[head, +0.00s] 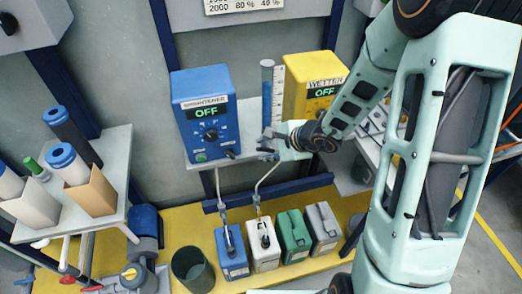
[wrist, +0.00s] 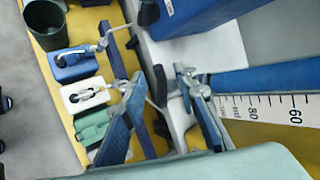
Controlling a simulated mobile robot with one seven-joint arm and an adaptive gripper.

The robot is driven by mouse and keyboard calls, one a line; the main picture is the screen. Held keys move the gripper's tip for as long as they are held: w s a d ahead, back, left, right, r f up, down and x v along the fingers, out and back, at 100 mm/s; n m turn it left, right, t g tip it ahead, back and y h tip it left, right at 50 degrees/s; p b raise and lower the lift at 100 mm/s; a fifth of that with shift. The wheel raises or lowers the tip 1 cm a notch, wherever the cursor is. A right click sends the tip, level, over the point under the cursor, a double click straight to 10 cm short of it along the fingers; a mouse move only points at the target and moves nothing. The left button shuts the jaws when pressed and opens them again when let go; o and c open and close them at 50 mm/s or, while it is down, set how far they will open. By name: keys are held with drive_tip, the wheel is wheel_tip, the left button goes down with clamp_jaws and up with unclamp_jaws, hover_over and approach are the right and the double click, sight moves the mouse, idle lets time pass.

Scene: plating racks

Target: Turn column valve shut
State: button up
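The clear column with blue liquid (head: 267,100) stands between the blue and yellow dosing units. In the wrist view the blue column (wrist: 262,78) lies sideways at right, beside its white printed scale (wrist: 275,110). My gripper (head: 268,146) is at the column's lower end in the head view and hides much of it. In the wrist view my gripper (wrist: 160,76) has its two fingers spread apart, with no object clearly held between them. The right finger overlaps the column's lower end. The column valve cannot be told apart clearly; whether a finger touches it is unclear.
The blue brightener unit (head: 203,112) and yellow wetter unit (head: 310,84) both read OFF. Blue (head: 231,254), white (head: 264,244), green (head: 293,236) and grey (head: 322,226) canisters stand below. A dark bucket (head: 192,268) and a filter shelf (head: 115,150) are at left.

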drive_tip(key=shift+x, duration=1.45)
drive_tip(key=shift+r, duration=0.1)
clamp_jaws()
